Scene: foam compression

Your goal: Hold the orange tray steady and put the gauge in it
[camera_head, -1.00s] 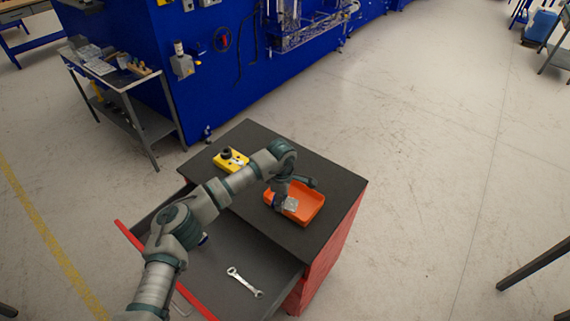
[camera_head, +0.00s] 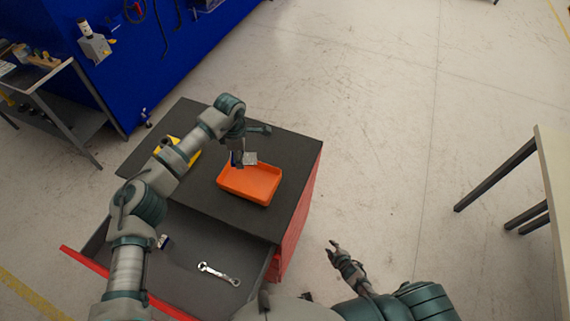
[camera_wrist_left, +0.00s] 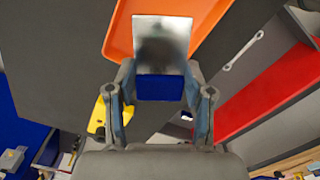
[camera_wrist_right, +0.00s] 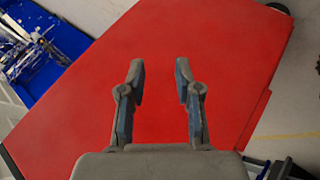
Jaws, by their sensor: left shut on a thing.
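The orange tray (camera_head: 255,190) sits on the dark top of a red cabinet; its rim also shows in the left wrist view (camera_wrist_left: 122,35). My left gripper (camera_head: 238,160) is at the tray's far edge, shut on a blue piece (camera_wrist_left: 160,88) with a flat silver plate (camera_wrist_left: 162,38). The plate overlaps the tray's far rim; I cannot tell whether it touches. A yellow block (camera_head: 187,150), possibly the gauge, lies left of the tray, partly hidden by my left arm. My right gripper (camera_head: 335,250) is open and empty beside the cabinet, facing its red side (camera_wrist_right: 200,35).
The cabinet's drawer is open at the front, with a wrench (camera_head: 219,273) and a small blue item (camera_head: 163,241) inside. A blue machine stands behind. A table (camera_head: 553,180) stands at the right. The floor between is clear.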

